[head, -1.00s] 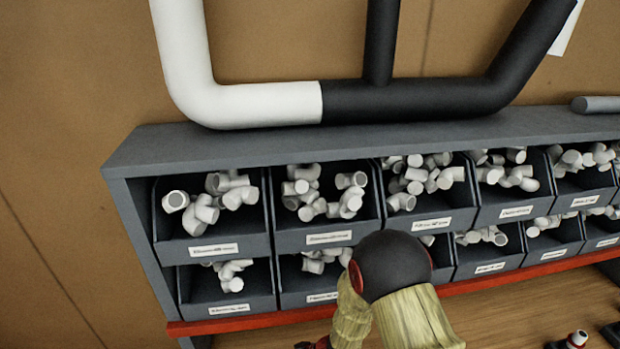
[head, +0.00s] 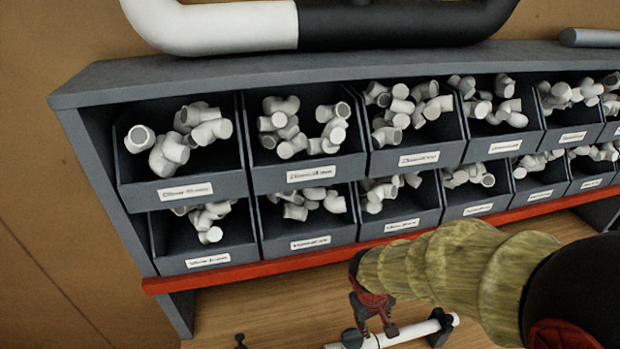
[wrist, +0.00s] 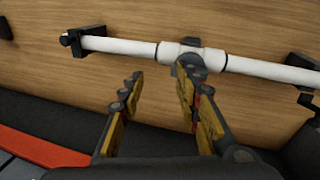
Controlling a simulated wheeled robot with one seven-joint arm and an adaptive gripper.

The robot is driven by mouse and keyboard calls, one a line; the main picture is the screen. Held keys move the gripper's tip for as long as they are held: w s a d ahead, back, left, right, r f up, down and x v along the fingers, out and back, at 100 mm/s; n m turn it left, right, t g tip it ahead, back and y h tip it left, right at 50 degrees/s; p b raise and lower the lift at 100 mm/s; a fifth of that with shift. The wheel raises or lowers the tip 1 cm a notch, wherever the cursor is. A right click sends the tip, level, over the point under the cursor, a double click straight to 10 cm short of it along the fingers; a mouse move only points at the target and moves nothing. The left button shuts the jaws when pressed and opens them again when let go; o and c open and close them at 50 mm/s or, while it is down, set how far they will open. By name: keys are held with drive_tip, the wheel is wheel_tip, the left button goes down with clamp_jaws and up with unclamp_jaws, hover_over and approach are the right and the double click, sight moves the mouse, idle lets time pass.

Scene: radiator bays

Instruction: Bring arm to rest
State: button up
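My gripper (head: 372,308) is at the end of my arm in the lower middle of the head view, over the wooden bench in front of the bins. In the wrist view my gripper (wrist: 160,82) has its two yellow-padded fingers apart with nothing between them. A white pipe (wrist: 250,66) with a grey and white fitting (wrist: 188,55) lies just beyond the fingertips, apart from them as far as I can tell. The pipe also shows in the head view (head: 400,333), partly hidden by my gripper.
A grey rack (head: 80,90) with two rows of bins full of white fittings stands behind the bench. A red strip (head: 230,276) edges its base. Black holders (wrist: 88,42) carry the pipe. A white and black pipe (head: 390,24) runs above the rack. Bare bench (head: 260,310) shows to the left.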

drive_tip(key=s+d+r+m+t+y+b, duration=0.1)
drive_tip(key=s+m+t+b, duration=0.1)
drive_tip(key=s+b, duration=0.4)
drive_tip(key=s+d+r+m+t+y+b, duration=0.1)
drive_tip(key=s+b, duration=0.5)
drive_tip(key=b, duration=0.6)
drive_tip(key=shift+d+r+m+t, duration=0.35)
drive_tip(key=shift+d+m+t, duration=0.15)
drive_tip(key=shift+m+t, duration=0.1)
drive_tip(key=shift+s, duration=0.1)
drive_tip(key=shift+c, duration=0.4)
